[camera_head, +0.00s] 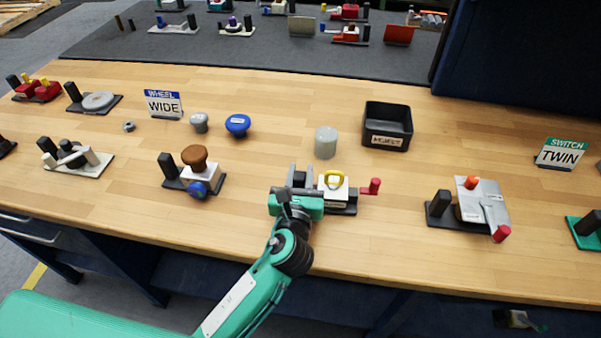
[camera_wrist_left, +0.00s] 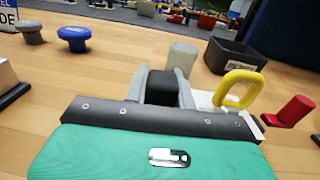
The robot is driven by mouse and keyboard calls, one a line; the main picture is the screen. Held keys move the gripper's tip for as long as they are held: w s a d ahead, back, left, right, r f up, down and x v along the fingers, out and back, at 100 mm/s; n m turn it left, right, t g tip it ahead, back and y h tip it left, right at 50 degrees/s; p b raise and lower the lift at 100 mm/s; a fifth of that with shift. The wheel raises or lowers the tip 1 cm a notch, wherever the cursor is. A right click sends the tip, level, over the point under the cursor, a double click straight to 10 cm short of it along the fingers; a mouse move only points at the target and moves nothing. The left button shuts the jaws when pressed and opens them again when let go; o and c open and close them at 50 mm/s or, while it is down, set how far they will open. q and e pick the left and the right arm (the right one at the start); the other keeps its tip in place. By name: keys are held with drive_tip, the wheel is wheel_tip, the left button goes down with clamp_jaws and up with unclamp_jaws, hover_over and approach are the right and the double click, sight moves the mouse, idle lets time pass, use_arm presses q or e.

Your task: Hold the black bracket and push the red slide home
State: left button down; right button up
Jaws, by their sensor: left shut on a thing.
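My left gripper (camera_head: 300,182) reaches in from the bottom of the head view and is shut on the black bracket (camera_head: 300,178). In the left wrist view the bracket (camera_wrist_left: 162,88) is the dark upright block between the two grey fingers (camera_wrist_left: 160,90). Right of it on the same dark base is a white block (camera_head: 336,189) with a yellow loop handle (camera_head: 334,176). The red slide (camera_head: 372,187) sticks out to the right of this unit, and its upright red end also shows in the left wrist view (camera_wrist_left: 292,110). My right gripper is not in view.
A black open bin (camera_head: 387,126) and a grey cylinder (camera_head: 326,142) stand behind the unit. Bare wood lies right of the red slide.

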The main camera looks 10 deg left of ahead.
use_arm(q)
drive_tip(key=shift+f, duration=0.45)
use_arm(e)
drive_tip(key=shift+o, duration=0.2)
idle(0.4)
